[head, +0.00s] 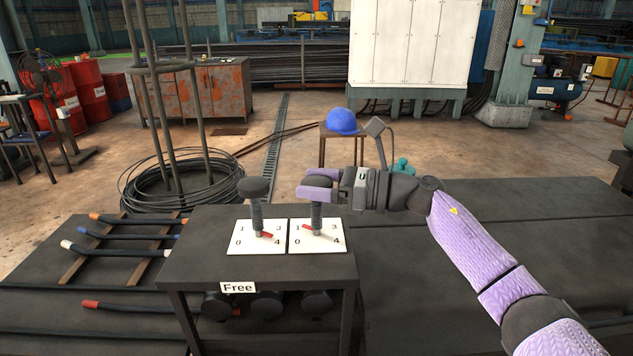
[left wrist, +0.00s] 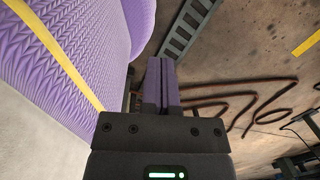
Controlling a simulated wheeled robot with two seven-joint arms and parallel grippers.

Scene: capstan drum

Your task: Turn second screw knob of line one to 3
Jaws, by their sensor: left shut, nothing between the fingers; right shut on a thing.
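Two knobs on upright stems stand on a dark box, each above a white plate marked 0, 1, 3 and 4. The left knob (head: 253,187) is free. My right gripper (head: 308,187) comes from the right and is shut on the head of the second knob, whose stem (head: 316,216) shows below the fingers. The red end of the pointer (head: 308,227) on the second plate (head: 331,246) lies on the left, towards the 1; its dark end lies towards the 4. My left gripper (left wrist: 160,75) is shut and empty in the left wrist view, and out of the head view.
A "Free" label (head: 238,287) is on the box front (head: 290,277); more dark knobs (head: 266,305) sit beneath. Bars with coloured ends (head: 120,221) lie at left. A blue helmet (head: 342,121) rests on a stool behind. The dark surface (head: 450,265) at right is mostly clear.

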